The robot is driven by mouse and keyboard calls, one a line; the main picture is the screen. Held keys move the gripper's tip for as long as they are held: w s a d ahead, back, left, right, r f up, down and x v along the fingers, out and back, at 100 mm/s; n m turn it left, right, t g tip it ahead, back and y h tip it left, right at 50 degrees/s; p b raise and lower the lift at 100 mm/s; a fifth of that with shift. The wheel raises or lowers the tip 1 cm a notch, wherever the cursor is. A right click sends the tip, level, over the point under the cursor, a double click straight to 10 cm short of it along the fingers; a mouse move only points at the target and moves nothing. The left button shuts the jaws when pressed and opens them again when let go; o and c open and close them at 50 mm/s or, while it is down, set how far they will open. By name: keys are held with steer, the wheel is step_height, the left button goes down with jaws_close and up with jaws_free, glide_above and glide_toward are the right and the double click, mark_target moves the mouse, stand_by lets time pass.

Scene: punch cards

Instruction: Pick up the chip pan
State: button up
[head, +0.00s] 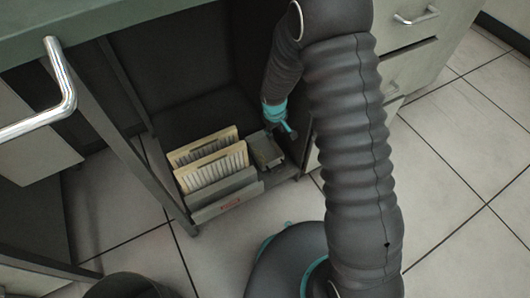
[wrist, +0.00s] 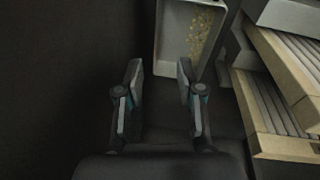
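The chip pan (wrist: 168,45) is a small pale-rimmed grey tray with yellowish chips scattered inside, at the top middle of the wrist view. In the head view it looks like the small grey box (head: 266,150) to the right of the card stacks. My gripper (wrist: 160,82) is open and empty, with its two fingers apart and the pan just beyond the fingertips. I cannot tell whether the fingers touch the pan. In the head view my gripper (head: 283,128) is inside the cabinet, close to the pan, and mostly dark against the shadow.
Cream-framed punch card stacks (head: 211,165) stand left of the pan in a grey rack (head: 226,203); they also show at the right of the wrist view (wrist: 282,75). Dark cabinet walls enclose the space. Drawers (head: 405,60) stand to the right.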

step_height(320, 180, down, 6)
steer(key=b, duration=0.2)
glide_above(276, 151)
steer(key=shift+w+f, duration=0.1)
steer(key=shift+f, duration=2.7)
jaws_close()
